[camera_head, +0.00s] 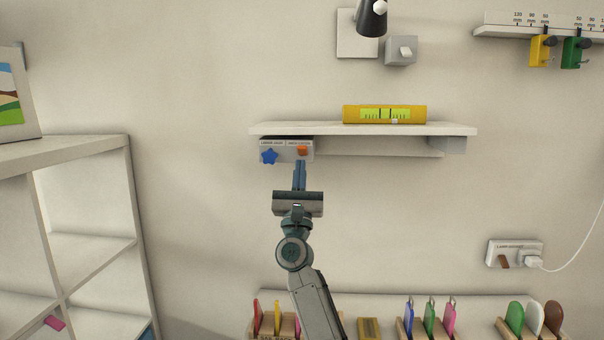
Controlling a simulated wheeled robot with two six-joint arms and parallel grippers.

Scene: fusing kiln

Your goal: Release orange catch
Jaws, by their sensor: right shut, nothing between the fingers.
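The orange catch (302,150) is a small orange piece on the right half of a grey panel (286,143) under the left end of the wall shelf. A blue star-shaped knob (269,156) is on the panel's left half. My right gripper (300,163) points up at the panel with its fingers together and empty. Its fingertips are just below the orange catch; I cannot tell whether they touch it. The catch's lower edge is close behind the fingertips. My left gripper is not in view.
The white wall shelf (270,129) carries a yellow level-like device (385,114). A lamp (372,18) hangs above. A socket panel (514,252) with a brown switch and white plug is at right. Racks with coloured tools stand below. A shelving unit (90,150) is at left. The wall between is clear.

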